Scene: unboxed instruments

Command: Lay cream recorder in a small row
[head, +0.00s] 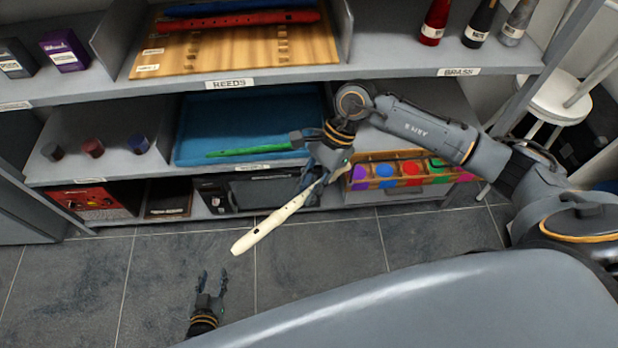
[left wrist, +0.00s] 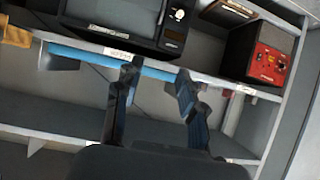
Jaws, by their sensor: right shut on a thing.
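The cream recorder (head: 270,224) is held in the air in front of the shelves, tilted with its lower end toward the left. My right gripper (head: 325,176) is shut on its upper end and hides part of it. My left gripper (head: 210,282) is open and empty, low over the floor; its spread fingers also show in the left wrist view (left wrist: 158,92). A green recorder (head: 248,151) lies on the blue mat (head: 225,115) on the middle shelf. A red recorder (head: 237,20) and a blue recorder (head: 215,8) lie on the wooden board (head: 150,62) on the top shelf.
Dark boxes (head: 66,50) stand left of the board and bottles (head: 436,22) stand right. Small jars (head: 92,147) sit left of the mat. A red device (head: 92,201) and a wooden box with coloured discs (head: 360,183) are below. A white stool (head: 552,98) is at right.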

